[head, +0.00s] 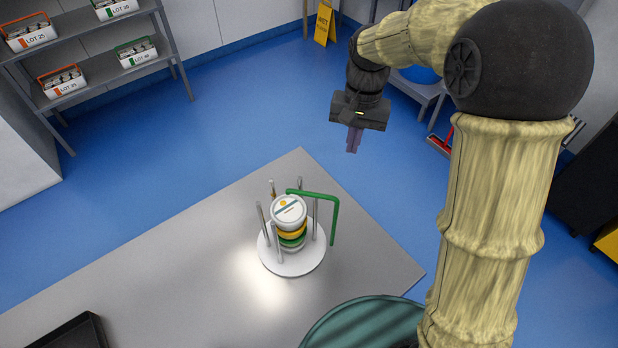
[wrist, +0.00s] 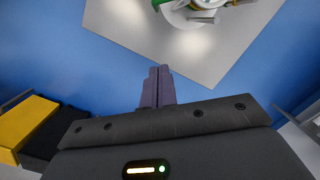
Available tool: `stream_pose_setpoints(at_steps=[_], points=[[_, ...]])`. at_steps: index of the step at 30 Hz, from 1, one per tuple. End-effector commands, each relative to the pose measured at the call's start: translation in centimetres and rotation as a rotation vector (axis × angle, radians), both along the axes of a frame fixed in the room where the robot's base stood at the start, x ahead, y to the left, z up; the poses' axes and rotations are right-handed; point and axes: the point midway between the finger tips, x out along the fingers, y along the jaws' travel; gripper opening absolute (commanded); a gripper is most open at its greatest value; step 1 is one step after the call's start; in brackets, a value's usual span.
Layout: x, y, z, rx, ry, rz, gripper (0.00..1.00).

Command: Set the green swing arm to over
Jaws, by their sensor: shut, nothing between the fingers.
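The green swing arm (head: 318,194) is part of a tub carrier on the table. Its bar runs from the back edge of the tub stack out to the right, past a post, then bends down beside the round white base (head: 290,262). I cannot tell which end is hinged. The stack (head: 289,212) has a white lid with yellow and green tubs below, between several grey posts. My gripper (head: 353,142) is shut and empty, in the air beyond the table's back corner, apart from the carrier. The wrist view shows its closed fingers (wrist: 159,72) and part of the carrier's base (wrist: 183,17) at the top edge.
The grey table (head: 180,250) is mostly clear around the carrier. A black tray (head: 75,333) lies at front left, and a teal round thing (head: 365,322) is at the front edge. A shelf with labelled carriers (head: 65,82) stands at back left. A yellow sign (head: 324,24) stands behind.

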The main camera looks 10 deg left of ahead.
Motion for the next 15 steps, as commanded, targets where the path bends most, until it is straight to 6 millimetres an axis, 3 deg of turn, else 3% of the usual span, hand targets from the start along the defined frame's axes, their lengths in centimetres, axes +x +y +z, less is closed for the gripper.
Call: stream_pose_setpoints(at_steps=[1, 3, 6, 9, 15], points=[[0.5, 2.1, 0.0, -0.003, 0.027, 0.010, 0.00], [0.7, 4.5, 0.4, -0.012, 0.066, 0.014, 0.00], [0.8, 6.9, 0.9, -0.025, 0.109, 0.017, 0.00], [0.7, 8.2, 1.2, -0.034, 0.132, 0.019, 0.00], [0.6, 8.4, 1.4, -0.036, 0.140, 0.017, 0.00]])
